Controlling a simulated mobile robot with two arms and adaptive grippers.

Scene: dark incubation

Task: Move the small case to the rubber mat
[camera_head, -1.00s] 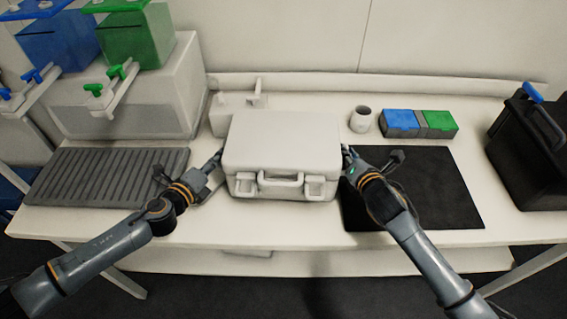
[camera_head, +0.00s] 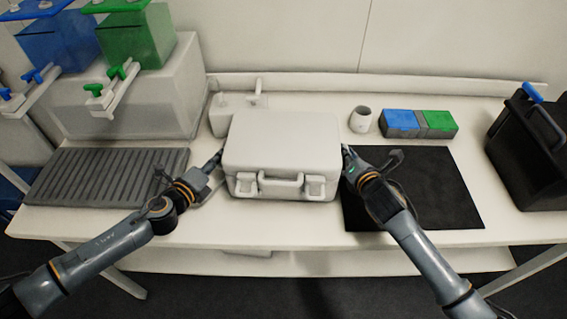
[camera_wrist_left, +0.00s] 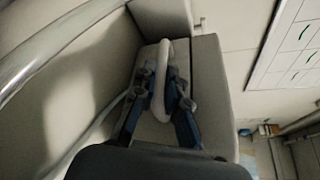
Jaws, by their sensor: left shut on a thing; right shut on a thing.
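The small case (camera_head: 282,143) is white with a front handle and two latches. It stands in the middle of the white table, between my two grippers. My left gripper (camera_head: 218,160) is shut on a side handle at the case's left end; the left wrist view shows its fingers around that pale handle (camera_wrist_left: 162,80). My right gripper (camera_head: 347,152) is at the case's right end, shut on it, its grip mostly hidden by the wrist. The black rubber mat (camera_head: 437,190) lies flat right of the case, partly covered by my right arm. I cannot tell whether the case is lifted.
A grey ribbed tray (camera_head: 100,178) lies at the left. Behind the case is a small white object (camera_head: 236,120). A white cup (camera_head: 361,119) and blue and green boxes (camera_head: 418,124) stand behind the mat. A black container (camera_head: 530,150) stands at the far right.

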